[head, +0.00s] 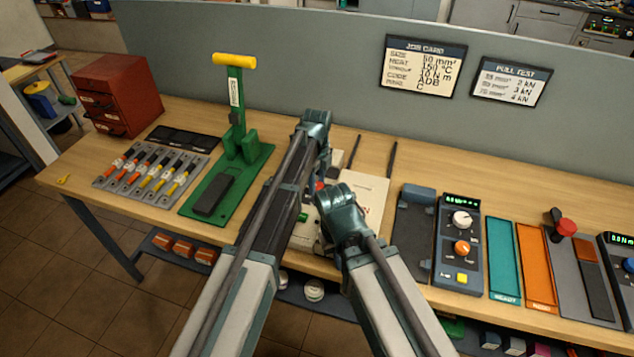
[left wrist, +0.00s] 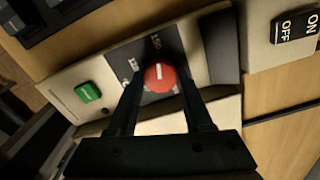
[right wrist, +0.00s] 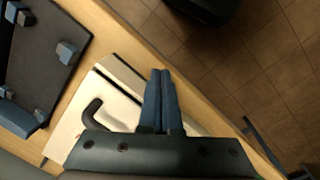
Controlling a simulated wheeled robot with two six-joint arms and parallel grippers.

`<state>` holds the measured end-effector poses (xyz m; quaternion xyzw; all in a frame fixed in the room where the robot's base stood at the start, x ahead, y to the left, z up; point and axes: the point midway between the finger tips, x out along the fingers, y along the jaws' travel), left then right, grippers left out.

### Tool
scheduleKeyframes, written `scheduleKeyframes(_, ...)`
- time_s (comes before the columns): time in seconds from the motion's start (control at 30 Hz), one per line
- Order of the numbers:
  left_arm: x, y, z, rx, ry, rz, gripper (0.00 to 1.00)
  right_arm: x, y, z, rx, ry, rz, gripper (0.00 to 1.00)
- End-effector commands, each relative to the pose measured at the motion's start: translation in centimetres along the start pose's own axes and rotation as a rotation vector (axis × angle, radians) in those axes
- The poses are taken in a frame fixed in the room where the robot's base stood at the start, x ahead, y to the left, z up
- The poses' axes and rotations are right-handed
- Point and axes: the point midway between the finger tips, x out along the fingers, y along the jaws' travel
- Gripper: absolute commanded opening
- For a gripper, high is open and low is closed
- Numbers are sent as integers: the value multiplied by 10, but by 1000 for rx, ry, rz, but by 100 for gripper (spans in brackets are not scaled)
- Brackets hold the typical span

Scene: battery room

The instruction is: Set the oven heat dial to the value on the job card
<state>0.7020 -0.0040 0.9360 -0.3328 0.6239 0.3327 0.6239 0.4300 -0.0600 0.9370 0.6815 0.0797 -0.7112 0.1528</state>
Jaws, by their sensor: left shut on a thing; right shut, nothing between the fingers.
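The oven is a cream unit (head: 304,238) on the bench, largely hidden behind my arms in the head view. In the left wrist view its red heat dial (left wrist: 160,77) sits on a dark scale plate on a cream panel (left wrist: 108,78). My left gripper (left wrist: 159,84) is shut on the dial, one finger on each side. The dial's white mark points up, roughly toward a label that looks like 150. The job card (head: 424,66) on the partition reads heat 150 °C. My right gripper (right wrist: 160,74) is shut and empty above a cream surface (right wrist: 85,118) with a black handle.
A green button (left wrist: 88,92) is beside the dial, and an ON/OFF switch (left wrist: 295,27) is at the right. A green press (head: 240,165) stands left of my arms. A dark control box (head: 459,250) with knobs stands right. The pull test card (head: 510,83) hangs beside the job card.

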Motion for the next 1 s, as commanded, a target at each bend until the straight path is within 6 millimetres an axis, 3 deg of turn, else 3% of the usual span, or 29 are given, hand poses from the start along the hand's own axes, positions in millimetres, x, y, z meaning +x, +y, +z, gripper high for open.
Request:
scheduleKeyframes(0.23, 0, 0, 0, 3, 0, 0, 0, 0, 0, 0, 0, 0, 0, 0)
scheduleKeyframes(0.27, 0, 0, 0, 3, 0, 0, 52, 0, 0, 0, 0, 0, 0, 0)
scheduleKeyframes(0.43, 0, 0, 0, 2, 0, 0, 81, 0, 0, 0, 0, 0, 0, 0)
scheduleKeyframes(0.77, -1, 0, 0, 1, 0, 0, 81, -1, 0, 0, 0, 0, 0, 0)
scheduleKeyframes(1.0, -15, 0, 0, 1, 0, 0, 81, -15, 1, 1, 0, 0, 0, 0)
